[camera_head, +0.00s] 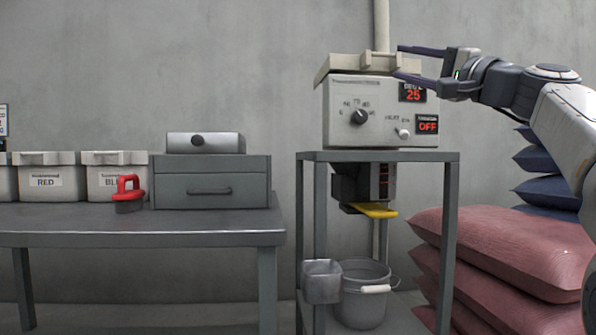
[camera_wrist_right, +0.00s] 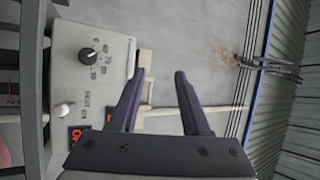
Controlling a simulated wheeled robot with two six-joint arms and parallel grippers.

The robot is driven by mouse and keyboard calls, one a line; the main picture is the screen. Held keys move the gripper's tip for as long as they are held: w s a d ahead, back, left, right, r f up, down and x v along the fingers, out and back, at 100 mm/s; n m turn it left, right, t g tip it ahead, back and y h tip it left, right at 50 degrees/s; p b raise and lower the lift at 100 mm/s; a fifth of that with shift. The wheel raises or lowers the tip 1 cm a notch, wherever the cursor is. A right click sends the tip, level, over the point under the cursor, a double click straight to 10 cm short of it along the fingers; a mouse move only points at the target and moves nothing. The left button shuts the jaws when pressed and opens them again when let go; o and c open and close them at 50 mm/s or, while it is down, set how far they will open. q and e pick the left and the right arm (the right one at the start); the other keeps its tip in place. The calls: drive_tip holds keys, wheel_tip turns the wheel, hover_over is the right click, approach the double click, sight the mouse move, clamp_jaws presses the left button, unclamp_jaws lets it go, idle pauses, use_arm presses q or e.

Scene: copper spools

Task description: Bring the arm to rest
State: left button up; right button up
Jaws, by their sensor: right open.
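My right gripper (camera_head: 405,62) is at the top right of the grey machine (camera_head: 345,112) in the head view, beside its lid (camera_head: 355,62). Its two dark fingers are apart, and the right wrist view shows them open (camera_wrist_right: 154,80) with nothing between them. The machine's front has a black knob (camera_head: 360,116), a red display reading 25 and another reading OFF. From the head view I cannot tell whether the fingers touch the lid. My left gripper is not in view.
The machine stands on a metal stand (camera_head: 378,156). A bucket (camera_head: 362,295) is below it. Red sacks (camera_head: 500,245) are stacked at the right under my arm. At the left, a table (camera_head: 140,222) holds bins, a red-handled tool (camera_head: 128,193) and a drawer unit (camera_head: 212,183).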

drive_tip(key=s+a+f+n+g+h+p, duration=0.1)
drive_tip(key=a+f+n+g+h+p, duration=0.15)
drive_tip(key=a+f+g+p, duration=1.15)
drive_tip(key=s+a+f+n+h+b, duration=0.1)
drive_tip(key=s+a+f+n, duration=0.1)
drive_tip(key=s+a+f, duration=0.3)
drive_tip(key=s+a+f+n+h, duration=0.1)
drive_tip(key=s+a+f, duration=0.15)
drive_tip(key=f, duration=0.55)
drive_tip(key=s+a+f+n+h+b, duration=0.1)
drive_tip(key=s+a+f+n, duration=0.15)
drive_tip(key=s+f, duration=0.3)
drive_tip(key=s+d+f+n+g+h+p, duration=0.2)
drive_tip(key=s+d+f+n, duration=0.15)
drive_tip(key=s, duration=0.35)
drive_tip(key=s+d+f+n+g+h+p, duration=0.1)
drive_tip(key=s+d+f+n+h+p, duration=0.1)
drive_tip(key=s+f, duration=0.35)
drive_tip(key=s+d+f+n+g+h+p, duration=0.2)
drive_tip(key=s+d+f, duration=0.1)
drive_tip(key=s, duration=0.4)
wheel_tip(320, 180, up, 37)
drive_tip(key=p, duration=3.7)
drive_tip(key=shift+w+a, duration=0.15)
drive_tip(key=shift+a, duration=0.1)
